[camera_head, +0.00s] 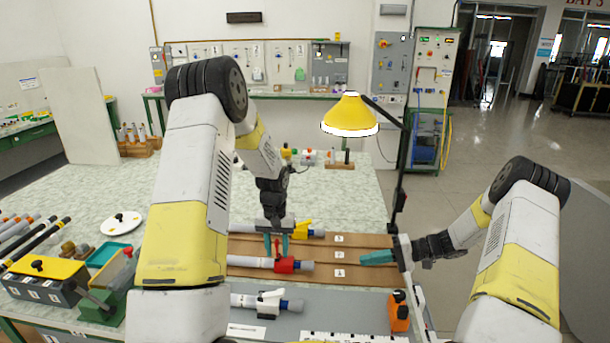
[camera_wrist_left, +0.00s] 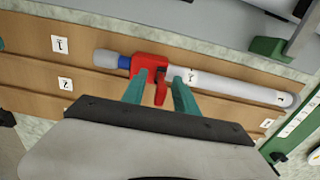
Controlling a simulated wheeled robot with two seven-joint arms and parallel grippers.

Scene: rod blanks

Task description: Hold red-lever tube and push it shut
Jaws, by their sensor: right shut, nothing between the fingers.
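The red-lever tube (camera_head: 245,262) lies in a groove of the brown board. It is a white tube with a red valve body (camera_head: 287,265) and a grey-blue end at right in the head view. Its red lever (camera_wrist_left: 160,88) sticks up across the tube. My left gripper (camera_head: 277,243) points down over it. In the left wrist view its teal fingers (camera_wrist_left: 160,77) stand apart, one on each side of the lever, with gaps visible. I cannot tell whether they touch the tube. My right gripper (camera_head: 378,258) is shut and empty at the board's right side, apart from the tube.
A yellow-lever tube (camera_head: 305,229) lies behind on the brown board (camera_head: 345,268). A white-lever tube (camera_head: 267,303) lies in front on the grey mat. An orange block (camera_head: 399,313) and a yellow lamp (camera_head: 350,113) stand at right. A black-and-yellow box (camera_head: 45,283) stands at left.

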